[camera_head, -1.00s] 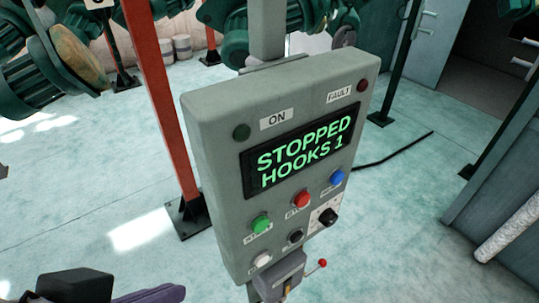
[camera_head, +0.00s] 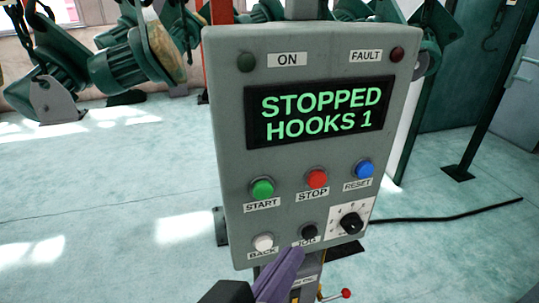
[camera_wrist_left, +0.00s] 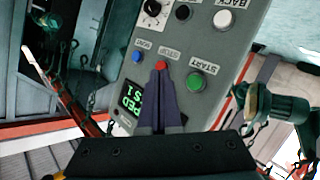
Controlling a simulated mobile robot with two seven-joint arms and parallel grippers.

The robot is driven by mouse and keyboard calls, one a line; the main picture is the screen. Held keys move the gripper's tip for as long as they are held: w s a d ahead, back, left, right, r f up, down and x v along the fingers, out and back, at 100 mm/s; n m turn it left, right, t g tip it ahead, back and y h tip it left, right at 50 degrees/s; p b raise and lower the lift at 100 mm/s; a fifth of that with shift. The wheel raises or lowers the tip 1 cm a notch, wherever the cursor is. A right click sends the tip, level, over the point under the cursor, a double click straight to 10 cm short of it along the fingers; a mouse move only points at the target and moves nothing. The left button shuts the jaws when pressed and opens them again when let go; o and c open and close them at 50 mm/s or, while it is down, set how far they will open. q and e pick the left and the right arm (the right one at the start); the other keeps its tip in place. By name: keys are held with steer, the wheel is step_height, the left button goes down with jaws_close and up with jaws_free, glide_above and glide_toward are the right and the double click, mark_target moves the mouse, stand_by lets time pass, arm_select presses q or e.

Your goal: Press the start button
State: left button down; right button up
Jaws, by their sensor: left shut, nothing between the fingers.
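The green start button (camera_head: 262,190) sits above its START label on the grey control panel (camera_head: 228,120). It also shows in the left wrist view (camera_wrist_left: 196,81), to the right of my fingers. My left gripper (camera_head: 290,262) is shut and empty, in front of the panel's lower edge in the head view, below and right of the start button. In the left wrist view its closed fingertips (camera_wrist_left: 161,72) overlap the area by the red stop button (camera_wrist_left: 161,65). I cannot tell whether they touch the panel. My right gripper is not in view.
The display (camera_head: 320,112) reads STOPPED HOOKS 1. Red stop (camera_head: 316,178), blue reset (camera_head: 364,168), white back (camera_head: 263,243) and black jog (camera_head: 309,231) buttons and a rotary knob (camera_head: 351,222) sit near the start button. Green machinery (camera_head: 125,72) stands behind. The floor left is open.

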mark_target(263, 190)
arm_select(q)
steer(key=w+a+b, duration=0.2)
steer(key=w+b, duration=0.1)
steer(key=w, duration=0.5)
steer(key=shift+w+a, duration=0.2)
steer(key=shift+a, duration=0.15)
steer(key=shift+w+b, duration=0.1)
steer(key=shift+b, duration=0.2)
stand_by(1.6)
steer(key=shift+w+a, duration=0.15)
steer(key=shift+w, duration=0.1)
